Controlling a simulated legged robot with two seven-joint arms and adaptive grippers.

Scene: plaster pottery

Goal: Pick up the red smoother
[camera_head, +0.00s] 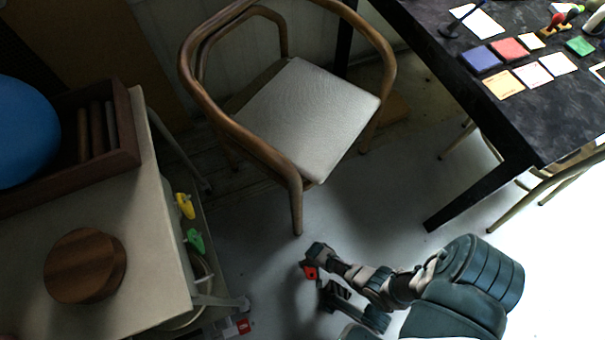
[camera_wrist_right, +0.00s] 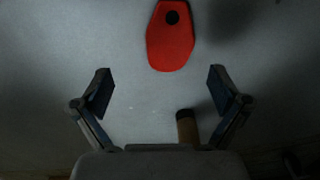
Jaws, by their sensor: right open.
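The red smoother (camera_head: 311,272) is a small flat red piece with a dark round spot near one end. In the head view it shows at the tip of my right gripper (camera_head: 322,277), partly hidden by it. In the right wrist view the red smoother (camera_wrist_right: 170,45) lies ahead of the open fingers of my right gripper (camera_wrist_right: 160,84), apart from them and roughly centred. Nothing is held between the fingers. My left gripper is out of view.
A yellow tool (camera_head: 185,205) and a green tool (camera_head: 195,241) hang beside the pale table (camera_head: 150,230) at left. A wooden chair (camera_head: 310,115) stands behind. A black table (camera_head: 450,60) is at right. A brown cylinder (camera_wrist_right: 187,127) shows near the gripper base.

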